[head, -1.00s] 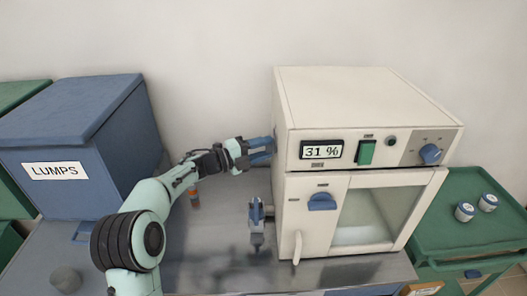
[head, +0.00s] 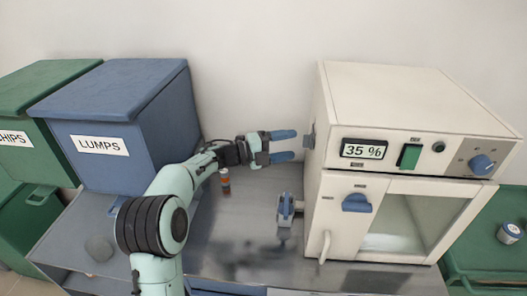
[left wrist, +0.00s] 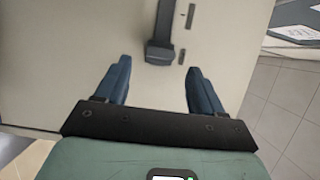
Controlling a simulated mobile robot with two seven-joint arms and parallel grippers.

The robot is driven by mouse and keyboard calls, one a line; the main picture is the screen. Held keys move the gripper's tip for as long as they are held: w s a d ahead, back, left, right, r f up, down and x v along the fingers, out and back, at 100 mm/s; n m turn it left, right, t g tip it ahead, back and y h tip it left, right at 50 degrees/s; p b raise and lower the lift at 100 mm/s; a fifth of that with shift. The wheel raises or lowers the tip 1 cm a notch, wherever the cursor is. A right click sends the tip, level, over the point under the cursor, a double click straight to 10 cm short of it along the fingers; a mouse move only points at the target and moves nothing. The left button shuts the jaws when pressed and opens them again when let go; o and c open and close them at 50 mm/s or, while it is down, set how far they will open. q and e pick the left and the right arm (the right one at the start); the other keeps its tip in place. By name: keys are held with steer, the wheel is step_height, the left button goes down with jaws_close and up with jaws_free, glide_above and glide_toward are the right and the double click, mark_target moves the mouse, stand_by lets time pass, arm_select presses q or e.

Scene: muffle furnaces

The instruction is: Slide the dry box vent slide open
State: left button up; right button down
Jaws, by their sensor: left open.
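The dry box (head: 420,100) is a cream cabinet on the bench with a display reading 35 %. Its vent slide (head: 308,136) shows as a small grey-blue tab on the left side wall. In the left wrist view the slide (left wrist: 160,53) is a dark block at the end of a dark strip on the cream panel. My left gripper (head: 287,146) is open and empty, pointing at that wall, its tips a little short of the tab. In the left wrist view its blue fingers (left wrist: 158,82) stand apart, with the slide beyond and between them. My right gripper is out of view.
A blue-grey fixture (head: 286,209) stands on the bench below my left gripper. A small orange-and-dark cylinder (head: 225,180) stands behind my arm. The blue LUMPS bin (head: 115,110) is at left. A green tray (head: 490,235) with a jar (head: 509,232) is at right.

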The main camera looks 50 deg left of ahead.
arm_select(q)
steer(key=b+v, duration=0.1)
steer(key=v, duration=0.8)
steer(key=shift+r, duration=0.1)
